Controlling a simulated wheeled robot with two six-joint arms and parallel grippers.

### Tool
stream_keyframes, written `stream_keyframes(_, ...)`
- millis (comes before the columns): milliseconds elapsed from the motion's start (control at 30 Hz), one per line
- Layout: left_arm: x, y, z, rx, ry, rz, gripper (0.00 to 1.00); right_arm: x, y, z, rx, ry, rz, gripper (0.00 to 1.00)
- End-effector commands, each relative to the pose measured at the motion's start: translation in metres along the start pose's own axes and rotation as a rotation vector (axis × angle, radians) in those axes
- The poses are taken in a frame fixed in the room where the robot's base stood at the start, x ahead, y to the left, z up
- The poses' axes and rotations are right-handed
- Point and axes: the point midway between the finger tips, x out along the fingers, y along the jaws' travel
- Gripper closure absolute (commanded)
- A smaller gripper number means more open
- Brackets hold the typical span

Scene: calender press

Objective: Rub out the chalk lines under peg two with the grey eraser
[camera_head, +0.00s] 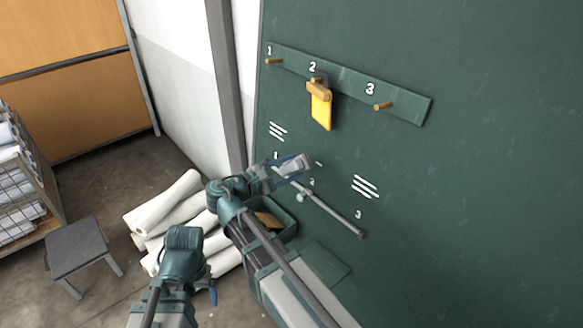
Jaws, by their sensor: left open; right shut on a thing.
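The green board (480,180) carries a rail with pegs numbered 1, 2 and 3. A yellow tag (321,110) with a wooden top hangs at peg two (317,79). Below it, one short chalk mark (319,163) shows just right of the grey eraser (295,164). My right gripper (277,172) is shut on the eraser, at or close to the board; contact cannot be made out. The eraser and gripper may hide more of the chalk. My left gripper (212,291) is low at the left, away from the board, mostly hidden behind its own arm.
Chalk lines stand under peg one (278,131) and peg three (365,186). A narrow ledge (335,214) with a small white piece runs below.

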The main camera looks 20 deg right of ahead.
Motion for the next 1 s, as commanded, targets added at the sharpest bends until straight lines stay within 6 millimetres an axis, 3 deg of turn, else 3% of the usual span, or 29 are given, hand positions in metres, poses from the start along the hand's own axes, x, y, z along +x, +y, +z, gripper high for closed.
stream_keyframes(500, -0.005, -0.001, 0.0, 0.0, 0.0, 0.0, 0.16, -0.03, 0.0, 0.0, 0.0, 0.0, 0.001, 0.9)
stream_keyframes(1000, -0.004, 0.0, 0.0, 0.0, 0.0, 0.0, 0.16, -0.029, 0.0, 0.0, 0.0, 0.0, 0.0, 0.9)
